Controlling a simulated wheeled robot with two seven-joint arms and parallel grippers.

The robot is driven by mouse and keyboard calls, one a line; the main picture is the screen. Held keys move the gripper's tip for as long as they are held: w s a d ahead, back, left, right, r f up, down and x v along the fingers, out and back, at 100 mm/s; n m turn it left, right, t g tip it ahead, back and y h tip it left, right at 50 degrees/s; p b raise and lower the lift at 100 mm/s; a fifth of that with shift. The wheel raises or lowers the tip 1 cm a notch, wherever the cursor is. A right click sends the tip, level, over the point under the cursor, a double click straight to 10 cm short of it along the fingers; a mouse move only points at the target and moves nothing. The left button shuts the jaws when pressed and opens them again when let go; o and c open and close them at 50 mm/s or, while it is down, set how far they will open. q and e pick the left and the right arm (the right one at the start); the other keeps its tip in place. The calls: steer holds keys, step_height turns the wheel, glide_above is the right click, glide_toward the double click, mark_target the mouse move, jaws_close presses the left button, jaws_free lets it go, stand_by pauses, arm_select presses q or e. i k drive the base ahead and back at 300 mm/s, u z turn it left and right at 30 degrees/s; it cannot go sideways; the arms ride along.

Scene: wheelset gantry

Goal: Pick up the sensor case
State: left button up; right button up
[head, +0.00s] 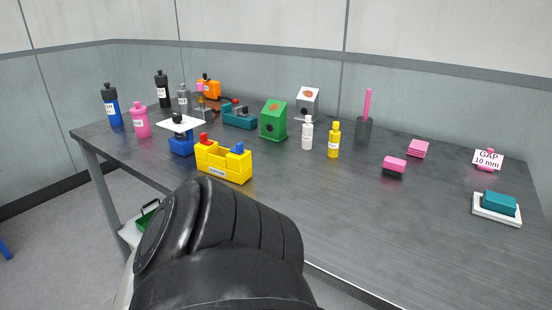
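I cannot tell for sure which item is the sensor case. In the head view a yellow open-topped case (224,165) stands near the front edge of the table, with a red piece and a blue piece sticking out of it. Its small front label is too small to read. A teal case (240,117) with dark parts on top stands behind it. Neither of my grippers is in view; a black link of my arm fills the lower middle and hides part of the table's front edge.
The dark table (350,215) has free room at its front middle. White (307,136) and yellow (333,143) bottles stand mid-table. Pink blocks (394,165), a gap sign (488,160) and a teal block on a white tray (482,209) are right. Several bottles stand left.

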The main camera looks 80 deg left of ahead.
mark_target(216, 160)
steer(key=u, duration=2.75)
